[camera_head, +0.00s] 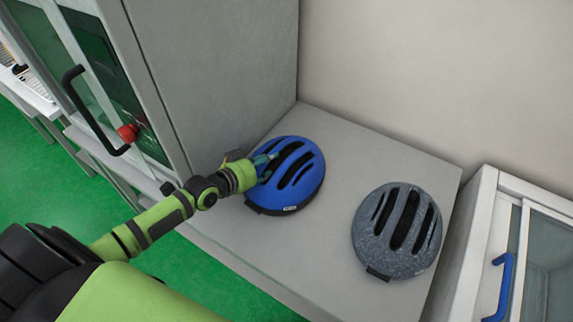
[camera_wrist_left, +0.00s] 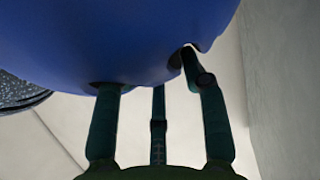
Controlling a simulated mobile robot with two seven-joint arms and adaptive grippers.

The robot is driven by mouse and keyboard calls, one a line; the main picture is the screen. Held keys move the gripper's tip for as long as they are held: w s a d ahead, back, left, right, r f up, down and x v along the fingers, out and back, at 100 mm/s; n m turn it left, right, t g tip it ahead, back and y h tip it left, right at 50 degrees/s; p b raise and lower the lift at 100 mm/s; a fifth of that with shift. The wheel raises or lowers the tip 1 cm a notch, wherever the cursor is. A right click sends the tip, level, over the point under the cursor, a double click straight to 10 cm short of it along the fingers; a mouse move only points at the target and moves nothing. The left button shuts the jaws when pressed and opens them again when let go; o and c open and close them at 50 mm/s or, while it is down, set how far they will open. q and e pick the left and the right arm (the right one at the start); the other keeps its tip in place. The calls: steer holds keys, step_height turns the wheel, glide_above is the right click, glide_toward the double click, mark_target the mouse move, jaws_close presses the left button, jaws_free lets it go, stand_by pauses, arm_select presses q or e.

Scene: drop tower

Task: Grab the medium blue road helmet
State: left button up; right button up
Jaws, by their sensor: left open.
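The blue helmet (camera_head: 298,179) with black vents sits on the grey bench top beside the tall grey cabinet. In the left wrist view its blue shell (camera_wrist_left: 120,40) fills the upper left, very close. My left gripper (camera_head: 266,166) is at the helmet's left side. Its dark green fingers (camera_wrist_left: 157,110) are spread. Two of the fingertips reach the shell's edge or vents, and I cannot tell how far in they go. The gripper is open. My right gripper is in neither view.
A grey speckled helmet (camera_head: 397,232) sits to the right on the same bench (camera_head: 340,150). The tall grey cabinet (camera_head: 215,70) stands close to the left of the blue helmet. A white cabinet with a blue handle (camera_head: 502,285) is at the right. A wall is behind.

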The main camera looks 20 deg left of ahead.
arm_select(q)
steer(key=shift+x, duration=0.85)
jaws_close()
steer(key=shift+r, duration=0.1)
